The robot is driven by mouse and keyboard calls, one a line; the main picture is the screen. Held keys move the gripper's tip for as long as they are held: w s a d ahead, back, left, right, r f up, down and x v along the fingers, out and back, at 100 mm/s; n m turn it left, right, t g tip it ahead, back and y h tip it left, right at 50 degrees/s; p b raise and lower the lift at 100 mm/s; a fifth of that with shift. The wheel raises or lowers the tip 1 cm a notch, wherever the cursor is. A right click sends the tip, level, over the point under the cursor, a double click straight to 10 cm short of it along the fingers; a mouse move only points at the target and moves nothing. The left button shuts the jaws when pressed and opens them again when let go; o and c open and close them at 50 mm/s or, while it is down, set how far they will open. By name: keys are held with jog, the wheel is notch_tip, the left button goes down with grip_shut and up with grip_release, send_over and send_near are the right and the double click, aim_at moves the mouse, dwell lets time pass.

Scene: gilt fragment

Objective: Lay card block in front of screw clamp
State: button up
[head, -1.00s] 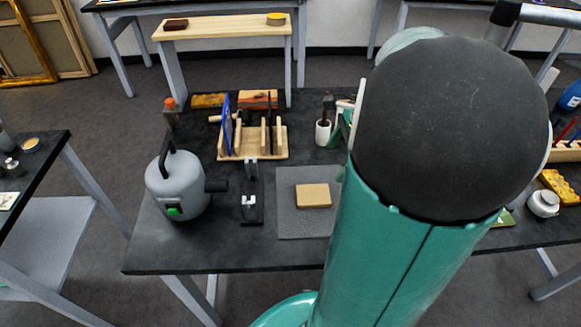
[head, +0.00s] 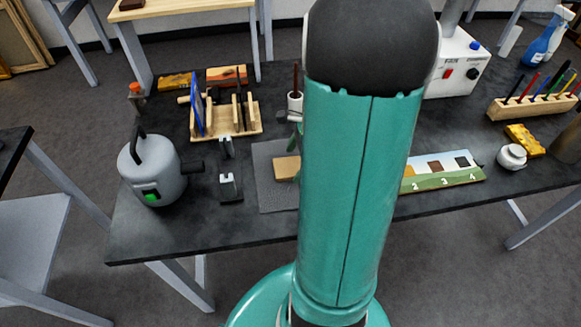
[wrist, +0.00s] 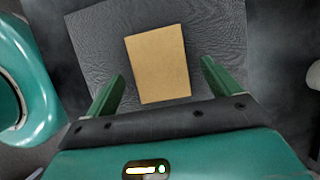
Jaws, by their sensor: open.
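The card block is a tan rectangular block (head: 286,168) lying flat on a grey mat (head: 278,197). In the head view my arm hides its right part. The wrist view shows the whole card block (wrist: 158,64). My gripper (wrist: 163,70) is open, with a green finger on each side of the block in that view and a gap to both. I cannot tell its height above the block. What looks like the screw clamp, a small grey and black device (head: 230,187), stands left of the mat.
A grey pot-like device (head: 150,170) with a black handle stands left of the clamp. A wooden rack (head: 228,132) is behind it. A numbered picture strip (head: 442,172) and a white jar (head: 511,157) lie to the right. Bare bench lies in front of the clamp.

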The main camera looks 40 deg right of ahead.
jog(key=shift+w+a+f, duration=0.1)
jog(key=shift+a+f, duration=0.1)
jog(key=shift+f, duration=0.35)
jog(key=shift+c, duration=0.2)
jog(key=c, duration=1.1)
jog(key=shift+r, duration=0.2)
jog(key=shift+r, duration=0.25)
notch_tip(320, 180, up, 2)
jog(key=shift+r, duration=0.1)
jog(key=s+a+r, duration=0.1)
jog(key=a+r, duration=0.2)
jog(key=a, duration=0.1)
jog(key=s+a+r, duration=0.2)
jog(key=a+r, duration=0.1)
jog(key=a, duration=0.1)
jog(key=s+a+r, duration=0.2)
jog(key=a+r, duration=0.2)
jog(key=a, duration=0.1)
